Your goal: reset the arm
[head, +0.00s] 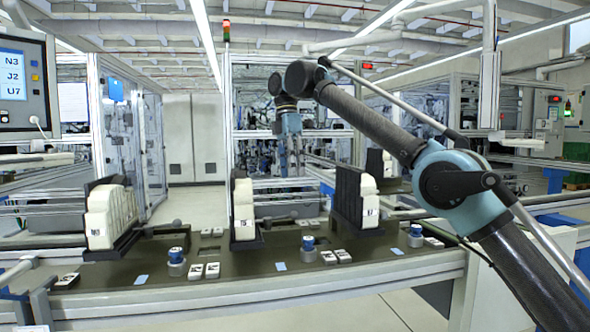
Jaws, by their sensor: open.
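My arm reaches in from the lower right, rises to an elbow joint and bends back to the upper middle. My gripper (290,163) hangs pointing down from the wrist, above and behind the worktable (200,262). Its fingers look apart with nothing between them, and it touches nothing that I can see. Its fingertips are small against the busy background.
On the table stand dark holders with white blocks at the left (112,214), middle (243,208) and right (368,203). Several blue-topped cylinders (309,249) and small white tiles (204,270) lie along the front. A screen (14,77) reads N3, J2, U7.

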